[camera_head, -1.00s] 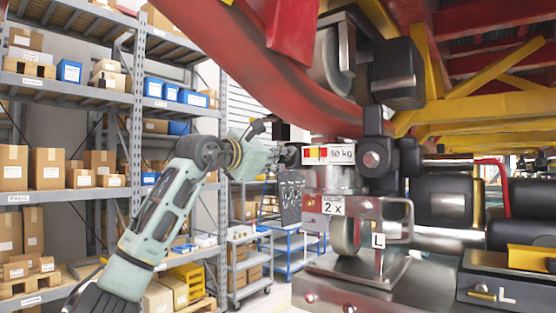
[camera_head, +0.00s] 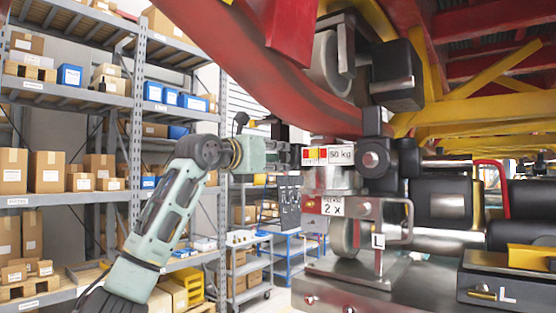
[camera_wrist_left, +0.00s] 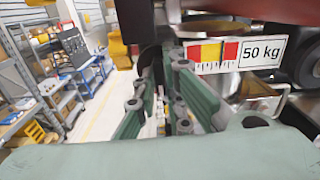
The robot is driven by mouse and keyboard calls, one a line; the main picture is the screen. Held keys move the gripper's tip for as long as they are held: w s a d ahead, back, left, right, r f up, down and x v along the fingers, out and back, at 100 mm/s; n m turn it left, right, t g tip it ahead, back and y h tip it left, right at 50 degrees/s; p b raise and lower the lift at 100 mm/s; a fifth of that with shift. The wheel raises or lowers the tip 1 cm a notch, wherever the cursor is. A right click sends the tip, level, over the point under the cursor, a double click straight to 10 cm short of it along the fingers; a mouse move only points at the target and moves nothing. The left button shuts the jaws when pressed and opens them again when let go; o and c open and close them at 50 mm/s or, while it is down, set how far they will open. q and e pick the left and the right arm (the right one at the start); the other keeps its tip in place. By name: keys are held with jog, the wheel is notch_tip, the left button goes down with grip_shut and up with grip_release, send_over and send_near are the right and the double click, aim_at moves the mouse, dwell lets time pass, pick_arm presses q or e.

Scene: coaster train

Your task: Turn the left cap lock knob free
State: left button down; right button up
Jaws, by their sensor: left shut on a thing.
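My right gripper is in neither view.
A curved red rail (camera_head: 265,80) passes above the gripper. A metal bracket marked "L" (camera_head: 399,233) stands lower right. Shelves with boxes (camera_head: 80,105) fill the left, and a blue cart (camera_head: 290,245) stands behind. Open floor shows between shelves and machine.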

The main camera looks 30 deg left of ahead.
pick_arm(q)
jog(key=shift+s+r, duration=0.1)
jog(key=shift+r, duration=0.1)
dwell(0.3)
jog(key=c, duration=1.8)
grip_release()
jog(key=shift+f, duration=0.1)
jog(key=shift+c, duration=0.2)
jog(key=s+a, duration=0.1)
jog(key=s, duration=1)
jog(key=shift+s, duration=0.4)
